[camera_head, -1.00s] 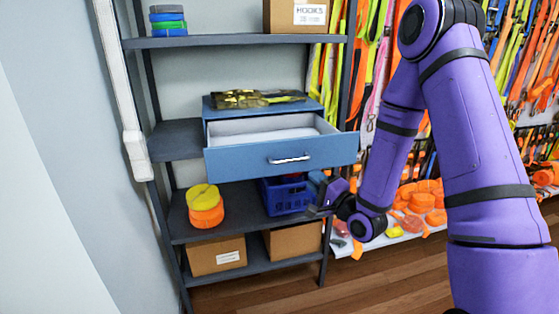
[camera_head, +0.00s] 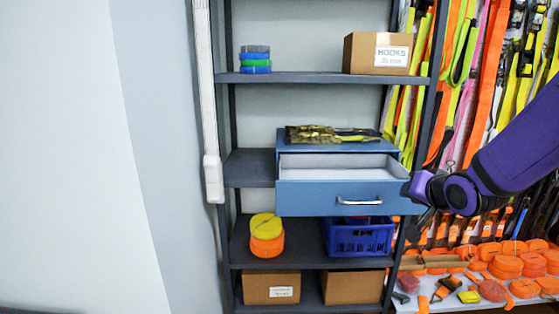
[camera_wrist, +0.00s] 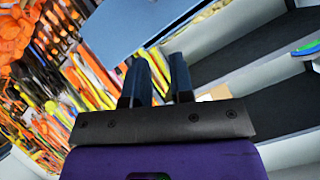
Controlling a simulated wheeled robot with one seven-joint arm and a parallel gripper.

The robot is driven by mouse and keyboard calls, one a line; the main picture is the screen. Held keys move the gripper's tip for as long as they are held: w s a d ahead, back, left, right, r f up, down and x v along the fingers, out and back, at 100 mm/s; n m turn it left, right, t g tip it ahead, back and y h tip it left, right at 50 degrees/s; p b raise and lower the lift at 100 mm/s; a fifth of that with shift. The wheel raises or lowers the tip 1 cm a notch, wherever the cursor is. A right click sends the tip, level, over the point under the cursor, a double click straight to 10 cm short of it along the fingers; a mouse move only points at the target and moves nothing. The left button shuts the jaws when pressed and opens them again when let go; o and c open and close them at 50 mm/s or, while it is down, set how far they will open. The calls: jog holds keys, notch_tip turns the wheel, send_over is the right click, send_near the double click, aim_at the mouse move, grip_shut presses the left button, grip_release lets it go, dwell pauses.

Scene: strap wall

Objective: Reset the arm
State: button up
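My purple arm reaches in from the right in the head view. My gripper (camera_head: 424,216) is beside the right front corner of the blue drawer (camera_head: 320,198), in front of the shelf's right post. In the wrist view my gripper (camera_wrist: 159,68) shows two dark fingers with a gap between them and nothing held. The drawer is pulled out of its blue cabinet (camera_head: 330,140), and the part of its inside that shows is pale and empty. I cannot tell whether the gripper touches the drawer.
The dark shelf unit (camera_head: 310,78) also holds a blue basket (camera_head: 358,238), yellow and orange strap rolls (camera_head: 266,236) and cardboard boxes (camera_head: 270,287). A camouflage strap bundle (camera_head: 325,134) lies on the cabinet. Straps hang at right above a white ledge with orange rolls (camera_head: 508,267).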

jog(key=s+r+n+g, duration=0.2)
jog(key=s+r+g, duration=0.1)
jog(key=s, duration=1)
jog(key=s+r+n+g+h, duration=0.1)
jog(key=s+r+g, duration=0.3)
jog(key=s, duration=0.9)
notch_tip(320, 180, up, 2)
jog(key=shift+s+r+n, duration=0.2)
jog(key=shift+s+n, duration=0.2)
jog(key=shift+n, duration=0.5)
